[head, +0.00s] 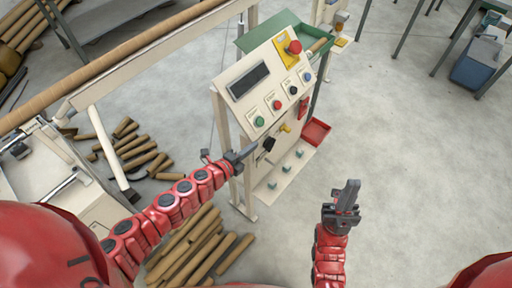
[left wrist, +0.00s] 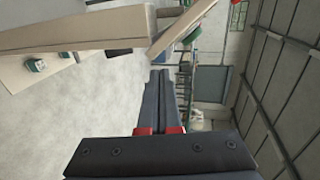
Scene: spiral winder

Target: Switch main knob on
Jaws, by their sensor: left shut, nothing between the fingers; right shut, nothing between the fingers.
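The control panel (head: 270,82) is a cream sloped console with a dark display, coloured buttons and a red emergency stop on a yellow plate. A black knob (head: 268,145) sits on the front face below the panel; I cannot tell its setting. My left gripper (head: 248,151) is shut and empty, just left of the black knob, with a small gap apparent. In the left wrist view its closed fingers (left wrist: 160,100) point ahead past the cream console frame (left wrist: 85,30). My right gripper (head: 350,188) is shut and empty over open floor, right of the console.
A yellow part (head: 285,128) sticks out right of the black knob. A red tray (head: 316,132) and a lower shelf (head: 272,190) with green parts are nearby. Cardboard tubes (head: 195,250) lie under my left arm.

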